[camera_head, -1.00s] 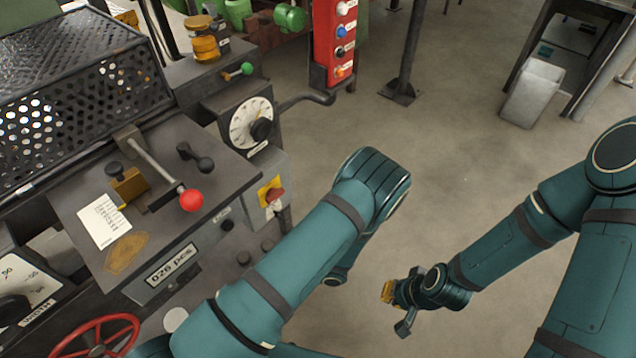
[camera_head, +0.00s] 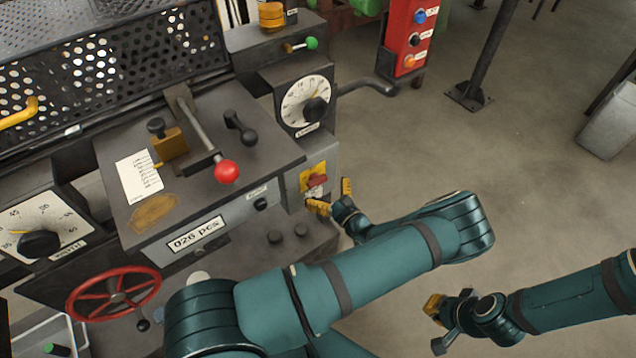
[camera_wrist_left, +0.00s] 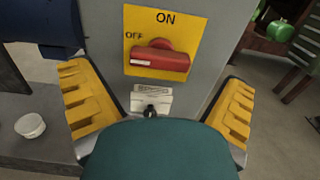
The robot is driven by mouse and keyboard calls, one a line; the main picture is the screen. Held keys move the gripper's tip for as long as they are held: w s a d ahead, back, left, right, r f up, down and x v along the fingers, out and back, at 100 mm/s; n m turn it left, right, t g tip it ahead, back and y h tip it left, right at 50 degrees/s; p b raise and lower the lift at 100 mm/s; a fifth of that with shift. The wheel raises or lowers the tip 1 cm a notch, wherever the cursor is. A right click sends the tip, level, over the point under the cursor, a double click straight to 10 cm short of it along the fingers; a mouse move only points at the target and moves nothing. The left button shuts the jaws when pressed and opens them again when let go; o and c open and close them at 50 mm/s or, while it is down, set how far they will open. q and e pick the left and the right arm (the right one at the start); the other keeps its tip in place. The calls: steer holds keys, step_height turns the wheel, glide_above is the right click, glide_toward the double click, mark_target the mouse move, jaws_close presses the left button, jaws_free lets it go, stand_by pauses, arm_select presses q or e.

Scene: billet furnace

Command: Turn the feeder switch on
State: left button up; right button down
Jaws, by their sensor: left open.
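The feeder switch is a red rotary handle (camera_head: 316,181) on a yellow plate (camera_head: 305,172), on the grey box at the machine's right end. In the left wrist view the handle (camera_wrist_left: 160,60) lies roughly level, below "ON" and beside "OFF" on the yellow plate (camera_wrist_left: 185,30). A small tag with a dark lock-like piece (camera_wrist_left: 151,101) hangs below it. My left gripper (camera_head: 333,197) is open just in front of the switch; its yellow-padded fingers (camera_wrist_left: 157,78) stand apart on either side, with no visible contact. My right gripper (camera_head: 437,325) is open and empty over the floor.
A panel with a red-knobbed lever (camera_head: 227,171) and a "026 pcs" counter (camera_head: 197,234) is left of the switch. A dial (camera_head: 306,103) sits above it. A red handwheel (camera_head: 113,292) is lower left. Open floor lies to the right.

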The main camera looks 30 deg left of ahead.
mark_target(320, 184)
arm_select(q)
steer(key=shift+x, duration=1.95)
steer(key=c, duration=1.2)
steer(key=shift+o, duration=0.2)
